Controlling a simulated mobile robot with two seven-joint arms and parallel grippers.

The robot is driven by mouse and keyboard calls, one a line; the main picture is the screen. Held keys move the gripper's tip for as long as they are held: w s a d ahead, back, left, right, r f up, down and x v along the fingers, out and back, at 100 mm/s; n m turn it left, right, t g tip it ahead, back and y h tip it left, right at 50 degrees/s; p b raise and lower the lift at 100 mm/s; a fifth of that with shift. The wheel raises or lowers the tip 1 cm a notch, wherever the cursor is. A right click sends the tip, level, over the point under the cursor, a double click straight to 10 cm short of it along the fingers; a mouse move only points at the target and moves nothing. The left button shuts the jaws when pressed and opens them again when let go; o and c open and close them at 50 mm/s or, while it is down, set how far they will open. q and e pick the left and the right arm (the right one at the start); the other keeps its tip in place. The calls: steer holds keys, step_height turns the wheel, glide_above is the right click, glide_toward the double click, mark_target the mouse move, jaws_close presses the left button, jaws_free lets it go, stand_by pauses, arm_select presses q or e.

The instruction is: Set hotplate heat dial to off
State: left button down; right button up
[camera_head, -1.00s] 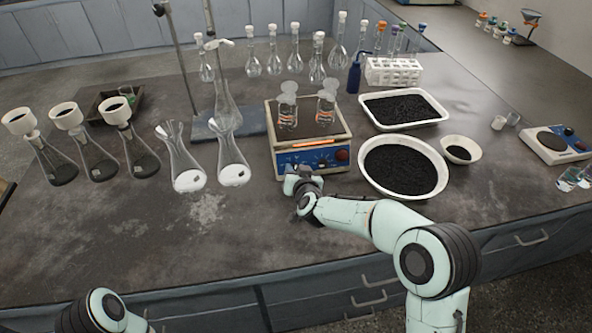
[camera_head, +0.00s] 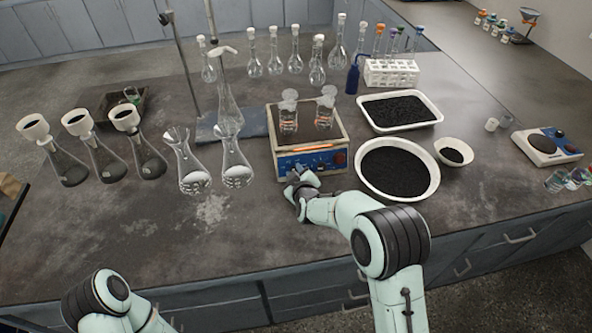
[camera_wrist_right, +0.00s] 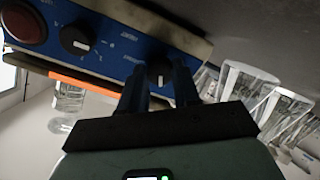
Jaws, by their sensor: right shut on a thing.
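The hotplate (camera_head: 342,134) stands mid-table, with a blue front panel carrying dials and an orange-red strip. In the right wrist view the blue panel (camera_wrist_right: 118,28) appears turned over, with a red round knob (camera_wrist_right: 24,22), a black dial with a white mark (camera_wrist_right: 75,41) and another black dial (camera_wrist_right: 159,73). My right gripper (camera_head: 299,174) is at the panel's left front. Its fingers (camera_wrist_right: 159,88) are shut on that second dial, one on each side, partly hiding it. The panel labels are too small to read. My left gripper is out of view; only part of its arm shows.
Clear vessels (camera_head: 289,112) stand on the hotplate. A round dish of black grains (camera_head: 437,181) sits close on the right. Flasks (camera_head: 237,172) stand to the left, and a stand base (camera_head: 232,124) lies behind them.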

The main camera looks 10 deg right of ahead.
steer(key=n+p, duration=0.1)
steer(key=n, duration=0.3)
steer(key=shift+a+r+n, duration=0.1)
steer(key=shift+a+n, duration=0.05)
steer(key=shift+n, duration=0.15)
steer(key=n, duration=0.4)
steer(key=shift+n, duration=0.3)
steer(key=o, duration=1.1)
steer(key=shift+c, duration=0.2)
steer(key=v, duration=1.3)
steer(key=shift+s, duration=0.15)
steer(key=shift+a, duration=0.1)
